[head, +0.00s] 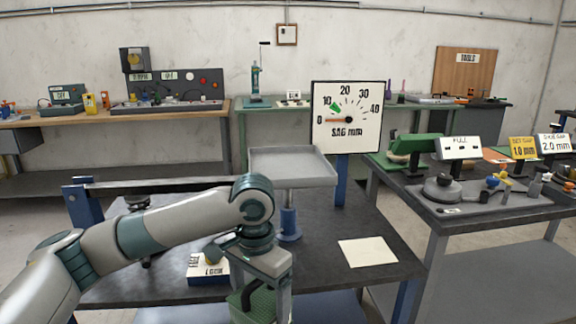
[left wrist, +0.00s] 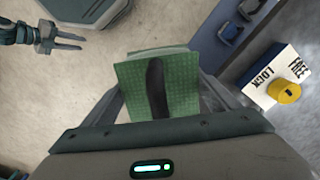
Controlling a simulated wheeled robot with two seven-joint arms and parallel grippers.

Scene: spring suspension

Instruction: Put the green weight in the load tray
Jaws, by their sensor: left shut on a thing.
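The green weight (left wrist: 180,105) is a textured block with a dark slot, held between the fingers of my left gripper (left wrist: 160,98). In the head view the weight (head: 248,306) hangs low at the bottom edge, in front of the bench and partly hidden by my gripper (head: 264,290). The load tray (head: 290,166) is a shallow grey square pan on a blue post, empty, above and beyond my left gripper. My right gripper (left wrist: 68,40) shows at the upper left of the left wrist view, its two fingers apart and nothing between them.
A FREE/LOCK block (head: 208,270) with a yellow knob (left wrist: 285,91) sits near the bench's front edge. The SAG gauge (head: 346,118) stands behind the tray, its needle near 0. A paper sheet (head: 367,252) lies right. A side table (head: 480,212) carries signs and parts.

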